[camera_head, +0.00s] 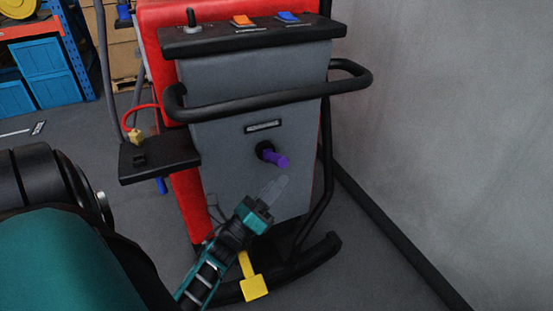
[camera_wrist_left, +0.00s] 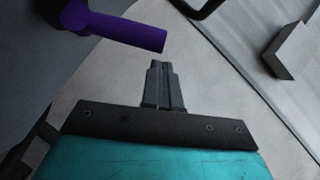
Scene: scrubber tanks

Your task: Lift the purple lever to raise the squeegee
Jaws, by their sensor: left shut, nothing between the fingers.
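The purple lever (camera_head: 274,158) sticks out from a black round mount on the grey rear panel of the red scrubber. It points slightly down and to the right in the head view. In the left wrist view the lever (camera_wrist_left: 125,31) lies across the upper left, beyond my fingertips. My left gripper (camera_head: 276,186) is shut and empty, just below the lever, with a visible gap between them. Its closed fingers also show in the left wrist view (camera_wrist_left: 160,80). The squeegee cannot be made out clearly. My right gripper is not in view.
A black handlebar (camera_head: 270,95) curves around the panel above the lever. A black side shelf (camera_head: 158,157) juts out at left, and a yellow pedal (camera_head: 254,287) sits low. A grey wall (camera_head: 450,120) stands at right. Blue crates (camera_head: 45,70) are at the back left.

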